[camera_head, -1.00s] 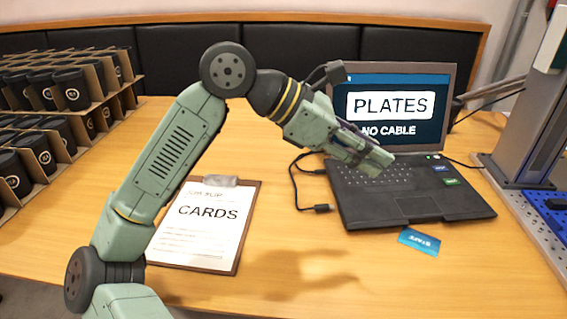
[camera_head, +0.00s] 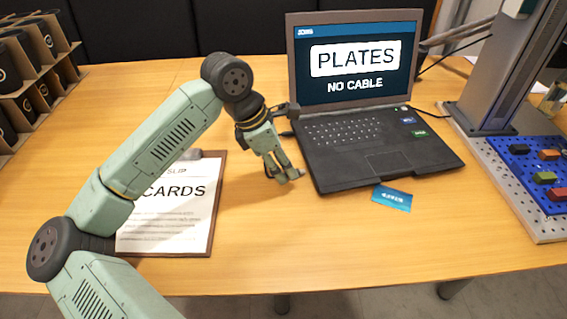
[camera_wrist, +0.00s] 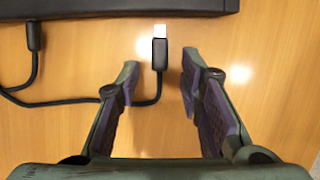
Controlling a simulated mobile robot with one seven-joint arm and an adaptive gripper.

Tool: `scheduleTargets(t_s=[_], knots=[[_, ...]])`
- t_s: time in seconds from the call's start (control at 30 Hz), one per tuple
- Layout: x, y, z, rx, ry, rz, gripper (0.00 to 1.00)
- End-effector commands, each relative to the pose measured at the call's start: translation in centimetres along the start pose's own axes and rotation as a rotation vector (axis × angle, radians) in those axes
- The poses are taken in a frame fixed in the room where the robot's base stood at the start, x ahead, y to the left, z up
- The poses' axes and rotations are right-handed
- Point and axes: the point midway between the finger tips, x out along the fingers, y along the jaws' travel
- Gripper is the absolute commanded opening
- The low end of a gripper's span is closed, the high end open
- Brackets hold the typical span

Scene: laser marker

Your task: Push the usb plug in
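The usb plug (camera_wrist: 160,53) lies on the table with its bare metal tip pointing toward the laptop edge in the wrist view. Its black cable bends away to the left. My gripper (camera_wrist: 157,68) is open, with its two fingers on either side of the plug and its cable end, not touching them. In the head view my gripper (camera_head: 292,178) points down at the table just left of the laptop (camera_head: 385,165), and the plug is hidden there. The laptop screen reads "PLATES" and "NO CABLE". Another cable connector (camera_wrist: 36,36) meets the laptop's edge.
A clipboard (camera_head: 217,200) with a "CARDS" sheet lies left of my gripper. A blue card (camera_head: 392,198) lies in front of the laptop. A machine with a perforated base (camera_head: 487,175) and colored pieces stands at right.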

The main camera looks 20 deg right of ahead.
Motion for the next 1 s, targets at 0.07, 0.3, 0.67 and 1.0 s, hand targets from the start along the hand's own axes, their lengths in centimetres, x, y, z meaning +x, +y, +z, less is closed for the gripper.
scheduleTargets(t_s=[0.07, 0.3, 0.67, 1.0], knots=[[0.61, -0.05, 0.03, 0.001, 0.0, -0.001, 0.34], [1.09, -0.03, 0.03, 0.001, -0.001, 0.0, 0.34], [1.05, -0.02, 0.02, 0.001, -0.001, 0.0, 0.17], [1.04, -0.02, 0.02, 0.0, -0.001, 0.001, 0.0]])
